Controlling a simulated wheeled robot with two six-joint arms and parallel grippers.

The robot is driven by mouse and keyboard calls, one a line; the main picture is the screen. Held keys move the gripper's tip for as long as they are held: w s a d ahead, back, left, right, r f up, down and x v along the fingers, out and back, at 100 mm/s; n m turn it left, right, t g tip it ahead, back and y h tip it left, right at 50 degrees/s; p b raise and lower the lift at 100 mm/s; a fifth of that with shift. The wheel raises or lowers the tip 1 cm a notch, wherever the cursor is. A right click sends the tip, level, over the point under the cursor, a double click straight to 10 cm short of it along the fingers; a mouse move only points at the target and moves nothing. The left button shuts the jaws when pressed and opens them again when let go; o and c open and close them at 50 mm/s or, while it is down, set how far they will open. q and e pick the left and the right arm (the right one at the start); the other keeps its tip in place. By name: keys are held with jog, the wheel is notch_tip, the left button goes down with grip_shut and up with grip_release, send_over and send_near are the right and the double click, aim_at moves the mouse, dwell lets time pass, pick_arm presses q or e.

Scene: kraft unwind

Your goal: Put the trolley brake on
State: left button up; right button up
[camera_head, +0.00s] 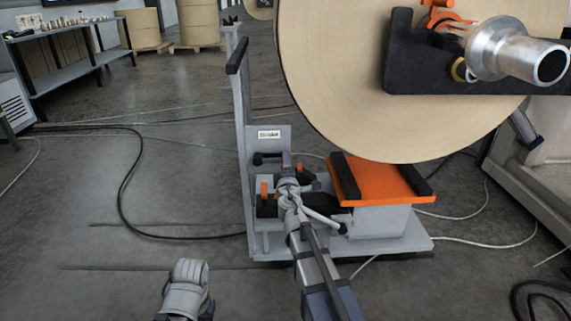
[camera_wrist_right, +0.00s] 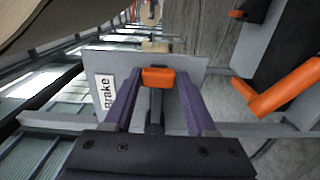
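The trolley (camera_head: 400,243) stands in the middle of the head view, with a grey upright post and a small white label on a grey plate. In the right wrist view the label (camera_wrist_right: 104,92) reads "Brake". Beside it is an orange-ended lever (camera_wrist_right: 158,77) on a dark stem. My right gripper (camera_wrist_right: 159,84) is open, with its purple fingers on either side of the orange end and small gaps showing. In the head view my right gripper (camera_head: 287,160) is at the plate, and the lever there is largely hidden. My left gripper is not visible; only a grey arm part shows low down.
A large kraft roll (camera_head: 370,80) with a metal core shaft (camera_head: 520,60) hangs over the trolley. An orange cradle (camera_head: 378,181) with black pads sits on the trolley. Another orange handle (camera_head: 264,190) is near my right wrist. Cables (camera_head: 125,180) cross the floor at left.

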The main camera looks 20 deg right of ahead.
jog(key=o, duration=0.3)
jog(key=shift+s, duration=0.1)
jog(key=v, duration=0.7)
jog(key=shift+s+a, duration=0.1)
jog(key=shift+s, duration=0.2)
jog(key=shift+r, duration=0.1)
